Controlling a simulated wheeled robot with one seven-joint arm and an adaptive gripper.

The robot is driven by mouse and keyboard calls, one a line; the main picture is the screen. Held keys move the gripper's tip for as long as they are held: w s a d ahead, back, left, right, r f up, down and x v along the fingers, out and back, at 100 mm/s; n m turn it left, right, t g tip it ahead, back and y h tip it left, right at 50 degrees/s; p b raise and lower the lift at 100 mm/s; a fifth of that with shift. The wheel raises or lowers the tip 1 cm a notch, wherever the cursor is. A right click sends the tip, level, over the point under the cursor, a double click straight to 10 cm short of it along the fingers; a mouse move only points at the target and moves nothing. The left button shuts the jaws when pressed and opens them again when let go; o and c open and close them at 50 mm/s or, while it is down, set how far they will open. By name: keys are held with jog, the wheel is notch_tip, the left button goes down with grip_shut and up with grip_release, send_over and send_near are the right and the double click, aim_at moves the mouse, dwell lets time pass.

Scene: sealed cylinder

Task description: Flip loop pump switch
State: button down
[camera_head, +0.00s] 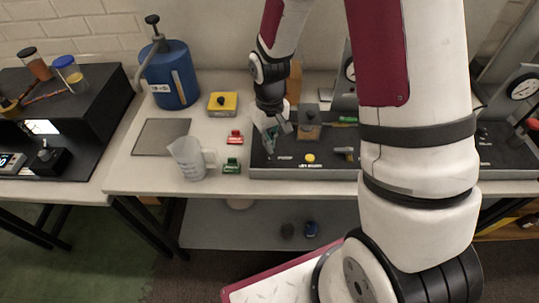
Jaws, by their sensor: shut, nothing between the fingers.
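My gripper (270,143) points down over the left end of a dark panel unit (330,173) on the bench. Its fingers are shut and hold nothing. The panel carries a yellow round button (310,158), a small grey-green lever or valve (345,151) to its right, and small white labels too small to read. I cannot tell which part is the loop pump switch; part of the panel is hidden behind my gripper and arm. I cannot tell whether the fingertips touch the panel.
A clear jug (190,158), red (235,137) and green (231,166) small items, and a yellow box (222,104) stand left of the panel. A blue cylinder (172,76) stands behind a grey mat (161,137). My arm hides the bench's middle right; gauges (524,87) show beyond.

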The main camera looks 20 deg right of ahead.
jog(key=shift+f+b, duration=0.35)
jog(key=shift+f, duration=0.75)
dwell(0.8)
jog(key=shift+r, duration=0.1)
jog(key=shift+r+p, duration=1.45)
jog(key=shift+r, duration=2)
jog(key=s+r+t+b, duration=0.1)
jog(key=s+r+t, duration=0.35)
jog(key=r, duration=1.35)
jog(key=s+r, duration=0.3)
jog(key=s, duration=0.4)
jog(key=s+r+m+t+b, duration=0.1)
jog(key=s+r, duration=0.3)
jog(key=s, duration=0.3)
jog(key=shift+r, duration=0.3)
